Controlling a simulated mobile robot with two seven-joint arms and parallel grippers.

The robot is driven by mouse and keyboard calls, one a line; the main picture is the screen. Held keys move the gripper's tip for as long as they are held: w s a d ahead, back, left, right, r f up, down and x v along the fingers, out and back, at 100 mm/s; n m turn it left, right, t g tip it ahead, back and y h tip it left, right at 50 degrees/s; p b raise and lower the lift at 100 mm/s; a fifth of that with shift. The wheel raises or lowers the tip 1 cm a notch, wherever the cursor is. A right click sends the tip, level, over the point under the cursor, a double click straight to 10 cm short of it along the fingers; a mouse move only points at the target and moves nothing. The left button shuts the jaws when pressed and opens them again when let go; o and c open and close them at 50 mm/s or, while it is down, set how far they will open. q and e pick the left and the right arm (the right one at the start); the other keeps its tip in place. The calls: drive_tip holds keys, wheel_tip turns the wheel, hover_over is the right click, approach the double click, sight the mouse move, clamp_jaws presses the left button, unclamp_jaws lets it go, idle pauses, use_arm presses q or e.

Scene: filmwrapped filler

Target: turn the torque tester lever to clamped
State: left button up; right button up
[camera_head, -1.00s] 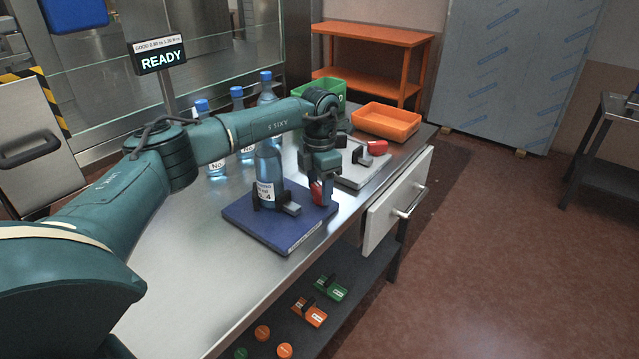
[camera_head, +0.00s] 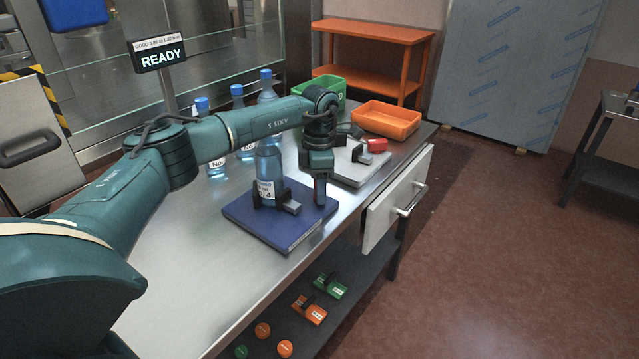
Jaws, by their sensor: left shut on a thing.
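The torque tester (camera_head: 250,221) is a dark blue plate on the steel bench, with grey and black jaws (camera_head: 290,207) on top. A blue-tinted bottle marked 4 (camera_head: 268,178) stands upright between the jaws. My left gripper (camera_head: 320,200) points down at the right side of the tester, beside the jaws. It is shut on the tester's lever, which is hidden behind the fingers. I cannot see the lever's angle. A display (camera_head: 160,56) behind the bench reads READY. My right gripper is not in view.
Several capped bottles (camera_head: 238,112) stand at the back. A grey device with a red handle (camera_head: 377,146), a green bin (camera_head: 325,88) and an orange tray (camera_head: 388,119) sit beyond my gripper. A drawer (camera_head: 384,216) projects at the bench front. The near left bench top is clear.

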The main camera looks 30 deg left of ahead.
use_arm(q)
drive_tip(key=o, duration=1)
wheel_tip(320, 180, up, 13)
drive_tip(key=shift+r+b, duration=0.15)
drive_tip(key=shift+b, duration=0.25)
